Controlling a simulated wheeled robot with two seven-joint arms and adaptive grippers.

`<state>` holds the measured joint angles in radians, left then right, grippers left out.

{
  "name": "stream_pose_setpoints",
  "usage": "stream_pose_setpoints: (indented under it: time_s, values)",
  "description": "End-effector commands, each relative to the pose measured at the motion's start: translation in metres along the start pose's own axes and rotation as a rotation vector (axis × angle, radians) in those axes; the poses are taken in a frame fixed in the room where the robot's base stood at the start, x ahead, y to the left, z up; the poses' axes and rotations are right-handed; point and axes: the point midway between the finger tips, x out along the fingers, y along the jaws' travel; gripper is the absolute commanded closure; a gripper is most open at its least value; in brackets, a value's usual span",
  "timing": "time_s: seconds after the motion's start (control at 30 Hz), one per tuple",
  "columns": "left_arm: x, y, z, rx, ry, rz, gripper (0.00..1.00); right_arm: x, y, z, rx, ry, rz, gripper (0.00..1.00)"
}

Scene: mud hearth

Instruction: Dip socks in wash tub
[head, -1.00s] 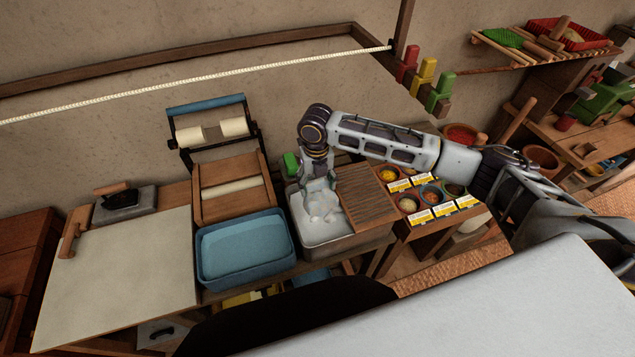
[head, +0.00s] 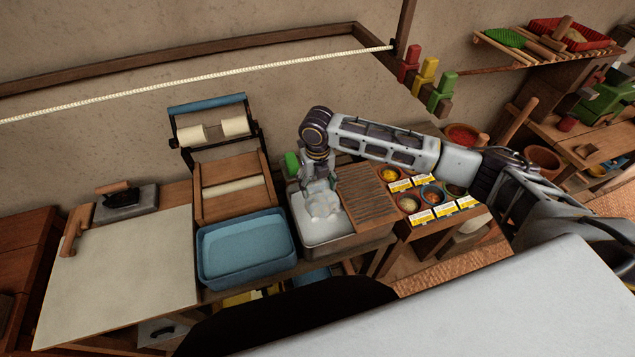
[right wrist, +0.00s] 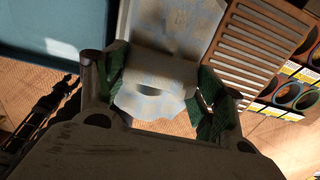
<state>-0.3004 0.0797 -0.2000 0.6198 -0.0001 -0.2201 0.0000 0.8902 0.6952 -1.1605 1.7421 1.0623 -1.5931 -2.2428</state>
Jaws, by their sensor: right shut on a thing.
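The wash tub (head: 327,247) is a grey metal basin on the bench, with pale, whitish contents. My right gripper (head: 319,186) reaches down over the tub's back half. White cloth, apparently the socks (head: 323,208), shows below its fingers inside the tub's outline; how deep it sits in the water I cannot tell. In the right wrist view my right gripper (right wrist: 157,98) has green-padded fingers on either side of a pale, blue-mottled cloth (right wrist: 160,70) and is shut on it. The cloth's lower edge hangs loose. My left gripper is not in view.
A blue basin (head: 203,262) stands left of the tub, with a roller wringer (head: 231,197) behind it. A slatted wooden washboard (head: 365,200) adjoins the tub's right side. Small labelled bowls (head: 431,194) stand further right.

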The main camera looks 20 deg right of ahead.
Motion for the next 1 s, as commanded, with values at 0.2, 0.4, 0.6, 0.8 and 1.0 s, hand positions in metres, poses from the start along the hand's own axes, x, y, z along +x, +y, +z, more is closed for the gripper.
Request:
stream_pose_setpoints:
  time_s: [0.2,0.4,0.6,0.8,1.0]
  values:
    - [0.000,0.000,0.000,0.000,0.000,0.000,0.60,0.013,0.000,0.000,0.000,0.001,-0.001,0.49]
    - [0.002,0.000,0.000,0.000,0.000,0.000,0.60,0.025,0.000,-0.001,0.000,0.001,-0.001,0.49]
    - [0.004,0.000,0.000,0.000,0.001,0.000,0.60,0.037,0.000,-0.001,0.000,0.001,-0.001,0.49]
    - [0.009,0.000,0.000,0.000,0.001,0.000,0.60,0.050,0.000,0.000,-0.001,-0.001,0.000,0.49]
    - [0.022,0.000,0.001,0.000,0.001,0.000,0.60,0.062,0.000,-0.001,-0.001,0.000,-0.001,0.49]
